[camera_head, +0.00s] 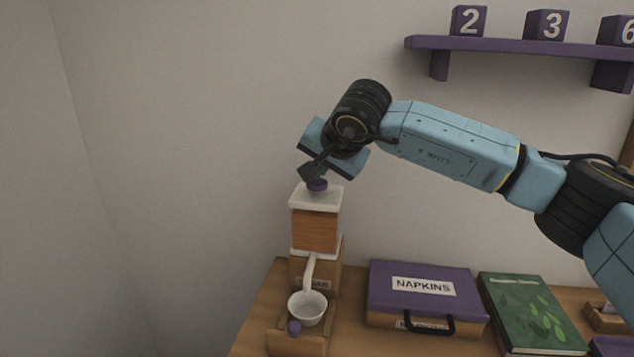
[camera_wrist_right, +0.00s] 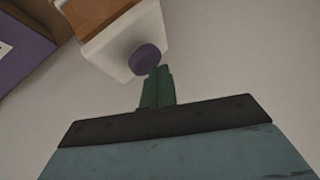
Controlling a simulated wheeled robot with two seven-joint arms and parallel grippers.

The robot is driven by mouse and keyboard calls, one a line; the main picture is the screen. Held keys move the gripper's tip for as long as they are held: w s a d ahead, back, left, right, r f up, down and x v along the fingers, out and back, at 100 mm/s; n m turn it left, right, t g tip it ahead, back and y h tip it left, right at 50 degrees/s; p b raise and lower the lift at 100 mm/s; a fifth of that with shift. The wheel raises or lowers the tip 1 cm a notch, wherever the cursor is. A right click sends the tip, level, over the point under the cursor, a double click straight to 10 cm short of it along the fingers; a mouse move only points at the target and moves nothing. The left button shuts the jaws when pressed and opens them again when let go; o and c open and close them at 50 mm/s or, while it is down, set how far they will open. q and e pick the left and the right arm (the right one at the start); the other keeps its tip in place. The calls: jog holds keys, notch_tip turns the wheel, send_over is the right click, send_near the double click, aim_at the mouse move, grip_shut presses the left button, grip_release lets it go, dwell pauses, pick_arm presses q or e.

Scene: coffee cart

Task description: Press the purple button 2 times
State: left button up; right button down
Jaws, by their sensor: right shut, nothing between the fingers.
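The purple button (camera_head: 317,185) is a small round knob on the white top of a wooden dispenser (camera_head: 316,230). My right gripper (camera_head: 312,172) is shut and empty, with its fingertips just above the button in the head view. In the right wrist view the purple button (camera_wrist_right: 147,58) sits on the white top plate, right by the tips of my shut right gripper (camera_wrist_right: 160,70). I cannot tell whether the tips touch it. My left gripper is not in view.
A white cup (camera_head: 307,308) stands under the dispenser's spout. A purple napkins box (camera_head: 425,295) and a green book (camera_head: 536,315) lie to the right on the wooden table. A purple shelf (camera_head: 520,48) with numbered blocks hangs above. The wall is bare at left.

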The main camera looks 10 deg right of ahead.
aim_at(319, 184)
jog(key=shift+f+b, duration=0.6)
jog(key=shift+f, duration=0.3)
dwell(0.4)
jog(key=shift+r, duration=0.1)
jog(key=shift+r+p, duration=0.75)
jog(key=shift+r, duration=0.45)
jog(key=shift+r+p, duration=1.7)
jog(key=shift+r, duration=0.85)
jog(key=shift+f, duration=0.1)
dwell(0.3)
